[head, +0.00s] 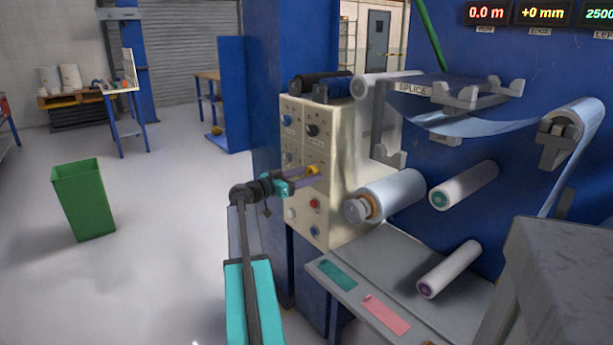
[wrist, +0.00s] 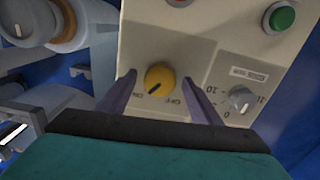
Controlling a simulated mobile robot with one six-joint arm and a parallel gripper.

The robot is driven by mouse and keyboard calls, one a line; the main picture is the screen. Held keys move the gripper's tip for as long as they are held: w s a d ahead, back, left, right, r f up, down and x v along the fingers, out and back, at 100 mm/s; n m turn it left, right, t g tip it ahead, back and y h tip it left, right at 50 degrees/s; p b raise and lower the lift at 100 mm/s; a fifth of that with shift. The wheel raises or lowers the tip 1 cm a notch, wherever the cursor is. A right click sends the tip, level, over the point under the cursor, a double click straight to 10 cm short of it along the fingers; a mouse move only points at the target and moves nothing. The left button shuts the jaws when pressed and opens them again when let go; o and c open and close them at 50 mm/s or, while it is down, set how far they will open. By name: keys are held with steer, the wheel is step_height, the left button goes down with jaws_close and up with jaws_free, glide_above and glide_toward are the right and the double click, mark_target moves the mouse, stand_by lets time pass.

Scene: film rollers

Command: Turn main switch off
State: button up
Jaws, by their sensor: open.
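The main switch is a yellow rotary knob (wrist: 160,77) on a beige control panel (wrist: 150,32). In the wrist view it sits between the two open fingers of my gripper (wrist: 160,90), with a gap on each side. Whether the fingers touch the panel cannot be told.
A grey knob (wrist: 241,98) with a number scale and a green button (wrist: 282,18) are close beside the gripper. A red button (head: 314,204) sits below it on the panel. A film roller (head: 390,193) stands right of the panel. Open floor lies left, with a green bin (head: 84,200).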

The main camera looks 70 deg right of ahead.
steer(key=shift+d, duration=0.1)
steer(key=c, duration=1)
steer(key=shift+c, duration=0.2)
